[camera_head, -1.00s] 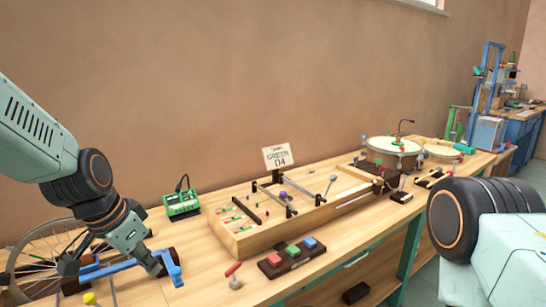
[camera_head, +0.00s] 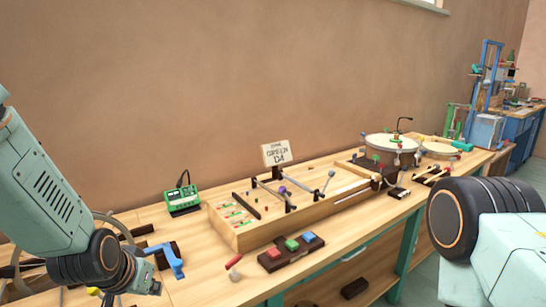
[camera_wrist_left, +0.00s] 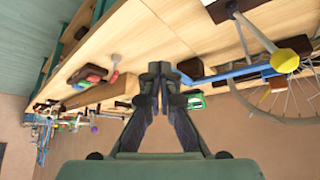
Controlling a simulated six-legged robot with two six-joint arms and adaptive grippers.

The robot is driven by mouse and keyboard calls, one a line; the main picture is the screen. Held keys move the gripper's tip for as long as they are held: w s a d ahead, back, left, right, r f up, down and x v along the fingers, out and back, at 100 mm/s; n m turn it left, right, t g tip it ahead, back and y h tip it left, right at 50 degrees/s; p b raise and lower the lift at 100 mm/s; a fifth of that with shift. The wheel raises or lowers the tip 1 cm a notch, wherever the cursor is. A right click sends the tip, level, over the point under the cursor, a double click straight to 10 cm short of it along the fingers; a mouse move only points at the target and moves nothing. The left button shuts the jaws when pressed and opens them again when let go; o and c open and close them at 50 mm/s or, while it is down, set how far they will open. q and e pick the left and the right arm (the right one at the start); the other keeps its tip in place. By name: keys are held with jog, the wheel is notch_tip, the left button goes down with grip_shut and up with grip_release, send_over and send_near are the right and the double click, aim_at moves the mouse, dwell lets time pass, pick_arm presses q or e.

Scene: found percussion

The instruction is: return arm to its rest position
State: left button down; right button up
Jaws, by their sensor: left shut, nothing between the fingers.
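My left gripper (camera_head: 150,287) is at the lower left of the head view, low over the front of the bench, with its arm coming down from the left. In the left wrist view its fingers (camera_wrist_left: 161,75) are together with nothing between them. A blue bracket (camera_head: 173,262) lies just beyond it, and appears as a blue bar in the wrist view (camera_wrist_left: 235,72). I cannot tell whether the gripper touches anything. My right arm fills the right edge of the head view; its gripper is out of frame.
A wooden string box (camera_head: 290,212) with a sign (camera_head: 276,153) stands mid-bench. A green meter (camera_head: 182,200), a red, green and blue button block (camera_head: 291,252) and a drum (camera_head: 391,146) also stand there. A spoked wheel (camera_wrist_left: 285,100) shows in the wrist view.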

pick_arm(q)
jog(key=s+f+g, duration=0.2)
jog(key=s+f, duration=0.5)
jog(key=s, duration=0.3)
jog(key=s+d+f+g, duration=0.1)
jog(key=s+f+g, duration=0.1)
jog(key=s+f, duration=0.6)
jog(key=s+f+n+g, duration=0.1)
jog(key=s+f, duration=0.6)
jog(key=s, duration=0.7)
jog(key=shift+d+f+g+y, duration=0.2)
jog(key=shift+d+g+y, duration=0.15)
jog(key=shift+g, duration=0.45)
jog(key=shift+s, duration=0.2)
